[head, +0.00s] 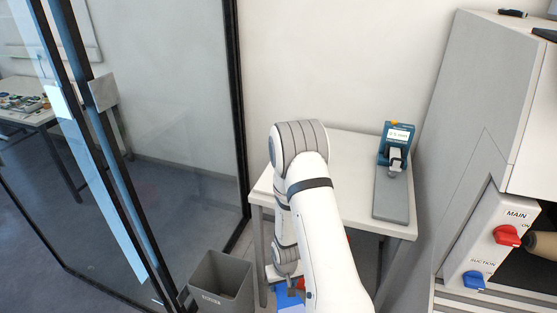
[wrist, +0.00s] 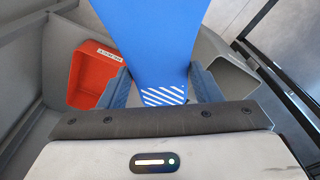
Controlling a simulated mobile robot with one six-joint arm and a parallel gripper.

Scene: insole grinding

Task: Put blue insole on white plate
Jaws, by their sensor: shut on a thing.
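The blue insole (wrist: 155,45) is held between the two fingers of my gripper (wrist: 163,90) in the wrist view. It extends away from the gripper to the top of that view, with a white striped patch at its near end. In the head view, a small part of the blue insole (head: 288,297) shows low in the picture, beside my arm and below the white table's level. My gripper is mostly hidden there. I cannot make out a white plate in either view.
A white table (head: 345,180) holds a blue-grey measuring device (head: 396,150). A grey bin (head: 222,283) stands left of the arm. A red bin (wrist: 92,72) shows in the wrist view. A glass door (head: 160,110) is at left, and a machine with switches (head: 507,235) at right.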

